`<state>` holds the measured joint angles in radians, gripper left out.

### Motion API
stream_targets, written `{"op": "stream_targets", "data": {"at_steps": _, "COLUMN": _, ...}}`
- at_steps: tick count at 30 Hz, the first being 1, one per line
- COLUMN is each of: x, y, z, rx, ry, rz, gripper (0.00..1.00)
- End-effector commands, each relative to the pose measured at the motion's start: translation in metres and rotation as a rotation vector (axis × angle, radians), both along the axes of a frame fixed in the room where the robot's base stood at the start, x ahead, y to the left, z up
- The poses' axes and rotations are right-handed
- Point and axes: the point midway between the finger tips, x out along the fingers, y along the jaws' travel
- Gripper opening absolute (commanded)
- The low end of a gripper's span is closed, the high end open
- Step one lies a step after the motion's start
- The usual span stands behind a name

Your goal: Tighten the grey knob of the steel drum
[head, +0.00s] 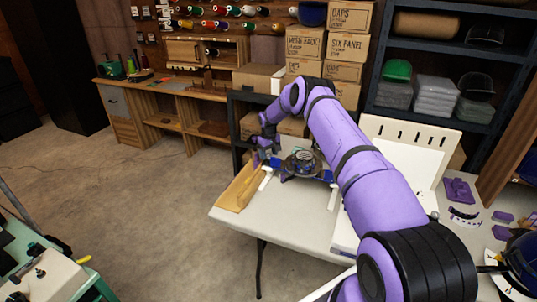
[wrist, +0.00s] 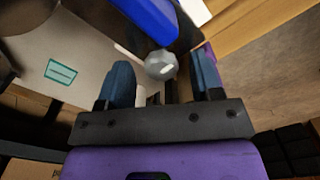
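The grey knob (wrist: 161,65) is a rounded, faceted piece in the wrist view, at the end of a blue bar (wrist: 150,15). My gripper (wrist: 162,60) is open, with one dark blue finger on each side of the knob and a visible gap to both. I cannot tell how deep the knob sits between the fingertips. In the head view my gripper (head: 264,143) is at the left end of a blue-framed device with a dark round part (head: 301,163), seemingly the steel drum. The knob is not distinguishable there.
The device stands on a pale table (head: 290,222). A wooden board (head: 238,187) lies along its left edge. A white slotted panel (head: 408,145) stands behind my arm. Purple parts (head: 458,190) lie at the right. Cardboard boxes (head: 340,47) are stacked behind.

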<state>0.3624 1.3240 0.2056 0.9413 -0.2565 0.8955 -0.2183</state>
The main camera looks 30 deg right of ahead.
Motion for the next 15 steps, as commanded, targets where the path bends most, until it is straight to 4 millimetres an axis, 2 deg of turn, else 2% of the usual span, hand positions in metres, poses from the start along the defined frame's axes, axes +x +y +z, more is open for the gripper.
{"op": "stream_targets", "data": {"at_steps": 8, "x": 0.001, "y": 0.0, "z": 0.005, "rx": 0.0, "ry": -0.001, "rz": 0.001, "gripper": 0.6}}
{"op": "stream_targets", "data": {"at_steps": 15, "x": 0.001, "y": 0.0, "z": 0.043, "rx": 0.0, "ry": -0.002, "rz": 0.001, "gripper": 0.6}}
